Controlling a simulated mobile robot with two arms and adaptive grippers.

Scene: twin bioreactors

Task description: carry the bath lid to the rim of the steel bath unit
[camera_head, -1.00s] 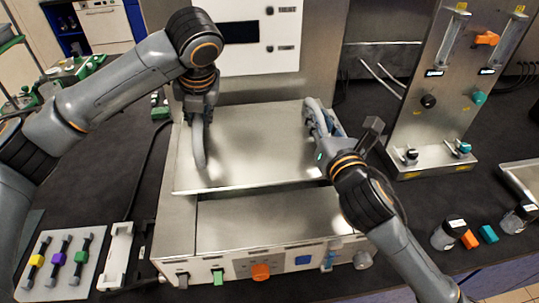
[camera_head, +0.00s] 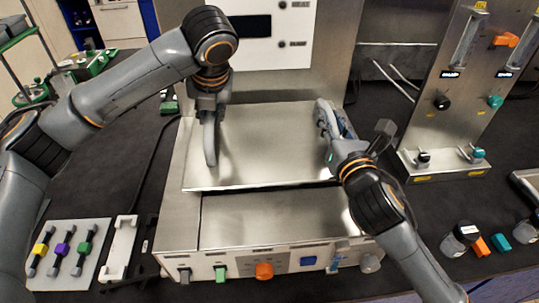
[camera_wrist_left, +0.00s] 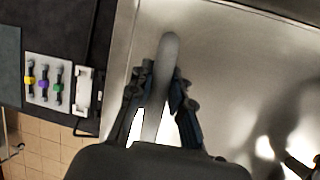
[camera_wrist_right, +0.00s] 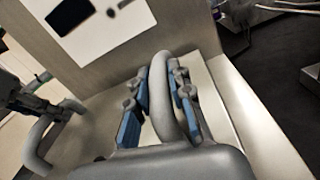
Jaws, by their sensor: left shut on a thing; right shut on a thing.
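The bath lid (camera_head: 270,155) is a flat steel plate with two grey loop handles. It lies roughly level over the back part of the steel bath unit (camera_head: 285,222), whose front top shows bare. I cannot tell whether the lid touches the rim, which it hides at the back. My left gripper (camera_head: 209,118) is shut on the left handle, which also shows in the left wrist view (camera_wrist_left: 170,50). My right gripper (camera_head: 335,135) is shut on the right handle, a loop between blue-padded fingers in the right wrist view (camera_wrist_right: 178,65).
A white control panel (camera_head: 265,50) stands behind the bath. A steel panel with valves (camera_head: 460,100) stands at the right. A tray with coloured clips (camera_head: 62,255) lies front left. Jars (camera_head: 460,238) and small blocks stand front right. Knobs (camera_head: 264,270) line the bath's front.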

